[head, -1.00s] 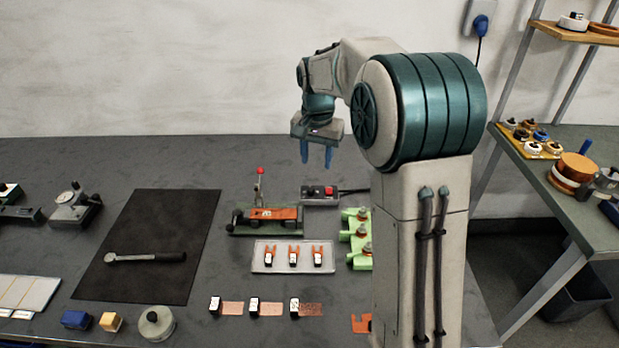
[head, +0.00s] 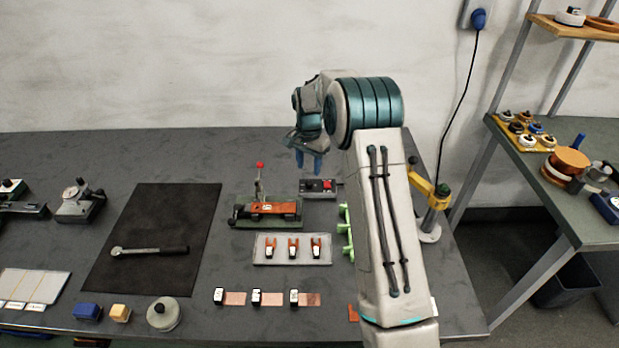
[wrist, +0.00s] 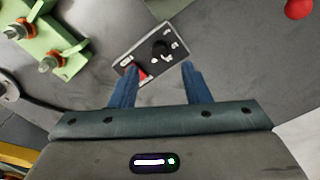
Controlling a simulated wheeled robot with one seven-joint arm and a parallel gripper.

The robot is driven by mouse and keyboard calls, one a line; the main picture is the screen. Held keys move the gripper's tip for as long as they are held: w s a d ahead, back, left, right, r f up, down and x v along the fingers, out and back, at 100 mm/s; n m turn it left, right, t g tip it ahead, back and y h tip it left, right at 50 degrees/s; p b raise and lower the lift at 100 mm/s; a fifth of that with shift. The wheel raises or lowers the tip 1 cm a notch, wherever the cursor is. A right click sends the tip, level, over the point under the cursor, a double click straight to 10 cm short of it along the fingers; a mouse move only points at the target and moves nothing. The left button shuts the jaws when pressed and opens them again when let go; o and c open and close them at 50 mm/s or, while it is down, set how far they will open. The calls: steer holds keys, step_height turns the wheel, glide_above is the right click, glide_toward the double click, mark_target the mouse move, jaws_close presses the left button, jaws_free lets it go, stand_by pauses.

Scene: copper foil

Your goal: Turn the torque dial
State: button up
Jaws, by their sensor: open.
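A small grey control box (head: 319,195) stands on the bench behind the green blocks. It carries a black round knob (head: 311,185), which looks like the dial, and a red switch (head: 327,184). In the wrist view the box (wrist: 126,62) lies tilted beyond my fingertips, with its black knob (wrist: 158,47) and white markings showing. My gripper (head: 309,161) is open and empty, pointing down above the box in the head view. Its blue fingers also show in the wrist view (wrist: 159,68), apart from the knob.
A green fixture with a red-tipped lever (head: 260,167) stands left of the box. Green blocks (wrist: 48,42) lie near it. A tray of clips (head: 292,260) is in front. A torque wrench (head: 150,250) lies on a black mat (head: 180,205). A yellow-armed post (head: 430,187) stands right.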

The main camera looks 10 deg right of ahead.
mark_target(309, 182)
step_height(309, 182, down, 7)
steer(key=shift+r+p, duration=0.1)
steer(key=shift+p, duration=0.55)
